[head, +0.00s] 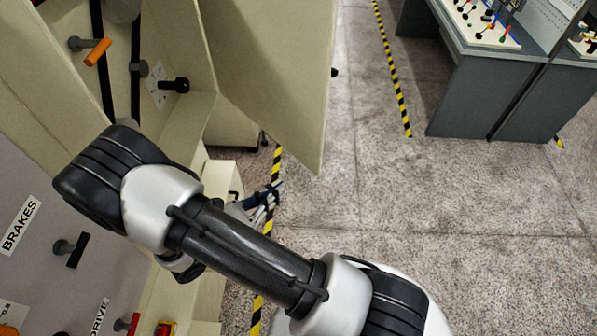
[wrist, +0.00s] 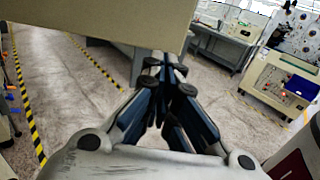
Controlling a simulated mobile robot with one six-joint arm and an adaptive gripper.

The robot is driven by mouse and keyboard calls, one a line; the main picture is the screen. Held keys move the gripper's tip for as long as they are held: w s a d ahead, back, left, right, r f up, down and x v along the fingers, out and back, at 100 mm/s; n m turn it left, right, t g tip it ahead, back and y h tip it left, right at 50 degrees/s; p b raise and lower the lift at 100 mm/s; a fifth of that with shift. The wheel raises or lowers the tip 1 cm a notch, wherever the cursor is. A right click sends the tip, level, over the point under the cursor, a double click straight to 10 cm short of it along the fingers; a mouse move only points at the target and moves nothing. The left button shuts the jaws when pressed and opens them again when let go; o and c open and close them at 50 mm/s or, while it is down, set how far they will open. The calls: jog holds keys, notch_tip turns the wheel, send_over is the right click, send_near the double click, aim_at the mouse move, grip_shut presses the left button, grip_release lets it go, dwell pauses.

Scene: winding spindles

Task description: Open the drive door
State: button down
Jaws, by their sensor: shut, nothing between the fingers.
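A beige door (head: 275,70) stands swung out from the beige cabinet at the top middle of the head view, with a small dark knob on its right edge. Its lower edge also crosses the top of the wrist view (wrist: 100,20). A "DRIVE" label (head: 95,318) is on the grey panel at the lower left. My gripper (head: 262,205) is below the door in the head view, partly hidden behind my arm. In the wrist view its fingers (wrist: 165,75) are shut and empty, close to the door's lower edge; I cannot tell whether they touch it.
The cabinet opening holds an orange handle (head: 97,52) and a black knob (head: 175,85). A "BRAKES" label (head: 20,225) and a black T-handle (head: 77,250) are at the left. Grey workbenches (head: 475,95) stand at the upper right. Speckled floor (head: 450,230) between is clear.

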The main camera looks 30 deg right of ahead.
aim_at(308, 168)
jog(key=p+x, duration=0.1)
jog(key=x, duration=0.7)
